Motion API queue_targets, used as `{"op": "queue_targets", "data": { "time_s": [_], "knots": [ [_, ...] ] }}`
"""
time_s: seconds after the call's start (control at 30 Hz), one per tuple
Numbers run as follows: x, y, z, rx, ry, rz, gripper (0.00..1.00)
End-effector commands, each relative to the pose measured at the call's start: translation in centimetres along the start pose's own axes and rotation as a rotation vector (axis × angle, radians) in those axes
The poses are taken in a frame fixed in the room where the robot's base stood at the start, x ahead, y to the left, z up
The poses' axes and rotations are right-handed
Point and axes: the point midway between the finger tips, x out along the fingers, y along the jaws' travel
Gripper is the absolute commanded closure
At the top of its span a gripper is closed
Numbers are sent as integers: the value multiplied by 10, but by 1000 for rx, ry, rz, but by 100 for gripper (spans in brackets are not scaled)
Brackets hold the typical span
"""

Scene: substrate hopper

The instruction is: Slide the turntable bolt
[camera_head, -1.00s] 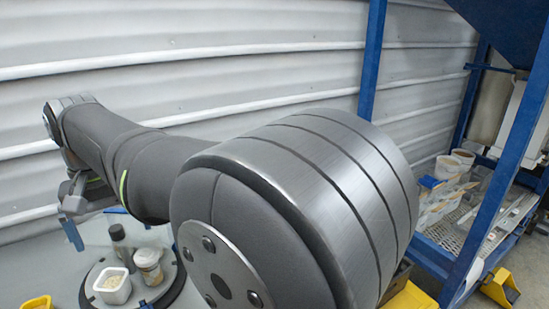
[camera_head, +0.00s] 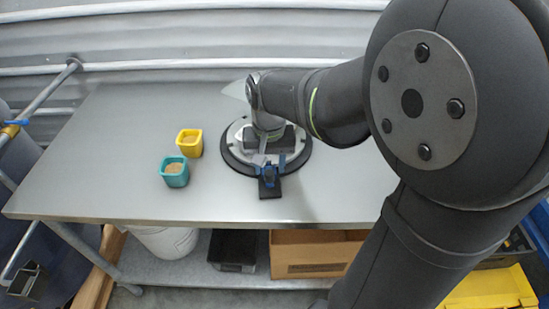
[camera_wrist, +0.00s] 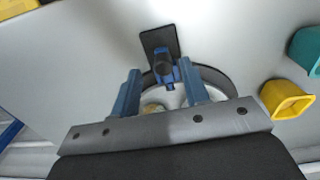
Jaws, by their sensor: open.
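The round turntable (camera_head: 232,158) sits on the grey table, with a dark rim. At its front edge the bolt, a blue piece (camera_wrist: 166,72), stands on a black plate (camera_head: 270,190); the plate also shows in the wrist view (camera_wrist: 157,38). My gripper (camera_head: 269,170) is over the turntable's front, pointing down at the bolt. In the wrist view, its blue fingers (camera_wrist: 159,68) are apart, one on each side of the bolt, with gaps visible. I cannot tell its height above the bolt.
A yellow pot (camera_head: 190,143) and a teal pot (camera_head: 174,172) with tan contents stand left of the turntable. The table (camera_head: 110,150) is clear at left and front right. Below are a cardboard box (camera_head: 315,255), a white bucket (camera_head: 165,240) and a black bin (camera_head: 233,250).

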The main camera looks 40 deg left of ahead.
Motion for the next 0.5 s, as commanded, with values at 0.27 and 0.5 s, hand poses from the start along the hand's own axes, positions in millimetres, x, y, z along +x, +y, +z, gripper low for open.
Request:
{"op": "queue_targets", "data": {
  "time_s": [0.27, 0.5],
  "knots": [
    [13, 0, -18, 1, -2, 1, 58],
    [38, 0, -19, 1, -1, 0, 58]
  ]
}}
